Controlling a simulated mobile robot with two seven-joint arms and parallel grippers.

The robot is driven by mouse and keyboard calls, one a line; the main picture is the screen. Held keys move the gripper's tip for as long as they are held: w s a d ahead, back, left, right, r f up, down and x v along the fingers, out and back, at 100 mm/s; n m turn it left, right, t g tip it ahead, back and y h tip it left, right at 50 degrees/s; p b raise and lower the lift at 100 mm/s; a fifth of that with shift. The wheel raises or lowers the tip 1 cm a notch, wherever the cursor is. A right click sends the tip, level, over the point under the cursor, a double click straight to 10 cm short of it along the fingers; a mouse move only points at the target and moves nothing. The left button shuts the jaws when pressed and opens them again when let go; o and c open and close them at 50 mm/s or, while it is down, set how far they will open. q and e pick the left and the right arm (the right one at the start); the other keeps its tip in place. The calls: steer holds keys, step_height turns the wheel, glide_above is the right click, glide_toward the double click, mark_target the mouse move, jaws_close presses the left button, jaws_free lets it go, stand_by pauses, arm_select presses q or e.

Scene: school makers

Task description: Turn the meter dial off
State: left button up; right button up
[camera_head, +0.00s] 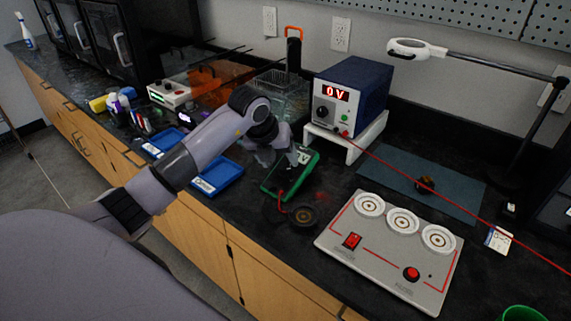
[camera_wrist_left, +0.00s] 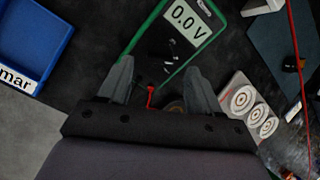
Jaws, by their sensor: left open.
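The green-framed meter (camera_head: 290,173) lies on the dark counter near the middle of the head view. In the left wrist view the meter (camera_wrist_left: 193,60) shows a screen reading 0.0 V and a dark dial (camera_wrist_left: 166,52) below it. My left gripper (camera_head: 279,157) is over the meter and hides part of it in the head view. In the left wrist view my left gripper (camera_wrist_left: 158,75) is open, its two fingers apart on either side of the meter's lower part. Nothing is between the fingertips. I cannot tell how the dial's pointer is set. My right gripper is not in view.
A blue power supply (camera_head: 350,90) reading 0 V stands on a white stand behind the meter. A grey board (camera_head: 385,258) with round sockets lies to the right. Blue trays (camera_head: 218,176) lie to the left. A red wire (camera_head: 430,189) crosses the right side.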

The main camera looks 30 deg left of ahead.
mark_target(283, 168)
arm_select(q)
steer(key=shift+x, duration=1.85)
steer(key=c, duration=1)
steer(key=shift+c, duration=0.2)
steer(key=n+p, duration=0.1)
steer(key=n, duration=0.4)
steer(key=shift+r+n, duration=0.1)
steer(key=shift+n, duration=0.3)
steer(key=n+p, duration=0.1)
steer(key=n, duration=0.5)
steer(key=shift+p, duration=0.4)
steer(key=shift+s, duration=0.1)
